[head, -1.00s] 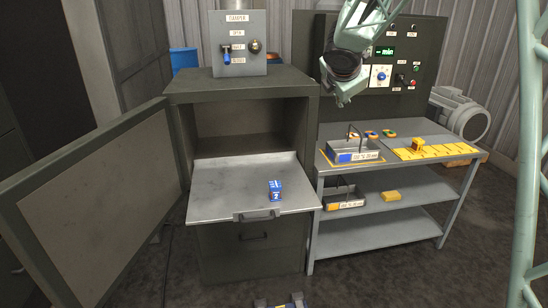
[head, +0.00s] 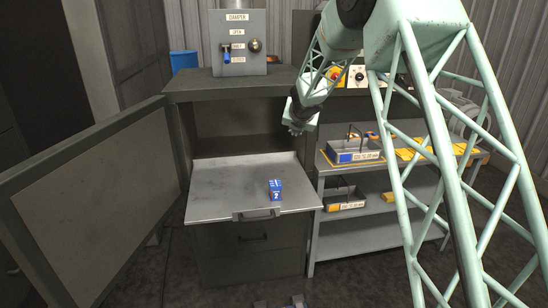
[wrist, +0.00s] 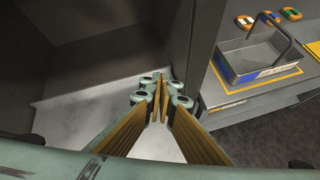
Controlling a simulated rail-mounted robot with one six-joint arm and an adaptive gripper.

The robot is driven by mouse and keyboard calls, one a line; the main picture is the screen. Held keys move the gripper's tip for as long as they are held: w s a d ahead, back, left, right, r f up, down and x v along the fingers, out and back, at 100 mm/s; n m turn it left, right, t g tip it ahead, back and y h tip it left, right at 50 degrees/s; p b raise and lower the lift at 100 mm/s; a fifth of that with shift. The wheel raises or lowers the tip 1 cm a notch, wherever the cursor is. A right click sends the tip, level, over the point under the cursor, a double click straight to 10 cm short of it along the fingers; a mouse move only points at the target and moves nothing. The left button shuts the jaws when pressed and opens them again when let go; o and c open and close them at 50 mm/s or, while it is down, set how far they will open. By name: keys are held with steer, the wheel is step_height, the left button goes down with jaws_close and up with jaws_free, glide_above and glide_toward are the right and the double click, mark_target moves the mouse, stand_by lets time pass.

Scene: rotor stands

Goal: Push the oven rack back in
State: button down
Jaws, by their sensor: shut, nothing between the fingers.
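The oven rack (head: 222,200) is a flat grey metal tray slid far out of the dark open oven (head: 236,117). A dark handle (head: 256,214) is on its front edge. A small blue box (head: 275,190) sits on the rack's right half. In the head view my gripper (head: 296,130) is above the rack's right rear, near the oven's right side wall, and not visibly touching anything. In the wrist view the fingers (wrist: 161,118) are together and empty, with the pale rack (wrist: 92,112) below them. The blue box is not seen in the wrist view.
The oven door (head: 112,197) stands open at left. A damper box (head: 238,43) with a blue lever is on top. At right, a workbench (head: 324,177) holds a handled tray (head: 356,155) and yellow items. A closed drawer (head: 252,238) lies below the rack.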

steer(key=w+a+f+n, duration=0.1)
steer(key=a+f+n, duration=0.1)
steer(key=f, duration=0.4)
steer(key=w+a+f+n+g+y+b, duration=0.1)
steer(key=w+a+f+n, duration=0.1)
steer(key=a+f, duration=0.3)
steer(key=shift+a+f+n, duration=0.15)
steer(key=shift+f+n, duration=0.35)
steer(key=shift+f, duration=0.15)
steer(key=shift+w+f, duration=0.1)
